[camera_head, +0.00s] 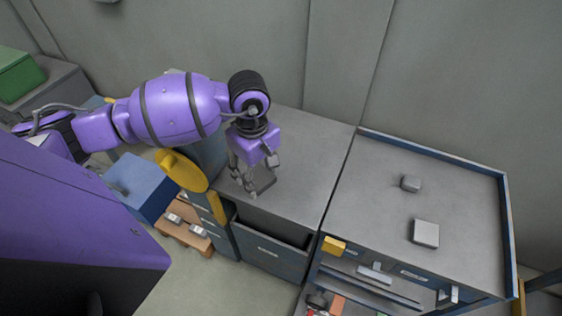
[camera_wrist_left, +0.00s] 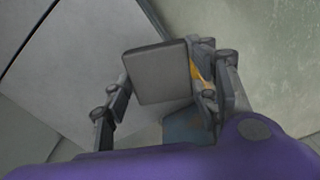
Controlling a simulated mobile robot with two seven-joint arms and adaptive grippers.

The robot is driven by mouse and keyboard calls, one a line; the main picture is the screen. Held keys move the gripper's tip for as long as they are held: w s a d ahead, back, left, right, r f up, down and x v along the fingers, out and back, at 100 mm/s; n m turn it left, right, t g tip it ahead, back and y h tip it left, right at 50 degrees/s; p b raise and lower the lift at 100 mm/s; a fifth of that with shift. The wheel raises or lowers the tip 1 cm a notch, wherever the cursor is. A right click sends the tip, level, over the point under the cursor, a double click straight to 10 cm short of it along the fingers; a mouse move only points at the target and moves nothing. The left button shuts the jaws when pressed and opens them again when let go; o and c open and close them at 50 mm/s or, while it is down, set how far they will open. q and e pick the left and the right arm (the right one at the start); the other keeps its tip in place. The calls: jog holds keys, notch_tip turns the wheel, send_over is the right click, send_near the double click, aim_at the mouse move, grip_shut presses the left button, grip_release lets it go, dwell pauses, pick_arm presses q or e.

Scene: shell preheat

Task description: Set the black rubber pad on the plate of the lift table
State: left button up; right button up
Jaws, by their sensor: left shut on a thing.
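My left gripper (camera_head: 256,182) hangs fingers-down above the grey cabinet top, near its front edge over the open drawer. In the left wrist view its fingers are shut on a flat, square dark grey pad (camera_wrist_left: 158,72), which matches the black rubber pad. The pad is held at its sides, clear of the surface below. In the head view the pad is small and partly hidden by the fingers. I cannot tell for sure which thing is the lift table. My right gripper is not in view.
The grey cabinet top (camera_head: 310,150) is bare. An open drawer (camera_head: 272,232) juts below it. A blue box (camera_head: 142,186) and a yellow part (camera_head: 181,168) stand left.

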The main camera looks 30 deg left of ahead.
pick_arm(q)
jog(key=w+f, duration=0.3)
jog(key=w, duration=0.4)
send_over(278, 176)
notch_tip(278, 176, down, 6)
jog(key=shift+r, duration=0.1)
jog(key=shift+f, duration=1.45)
jog(key=shift+f, duration=0.25)
jog(key=o, duration=1.2)
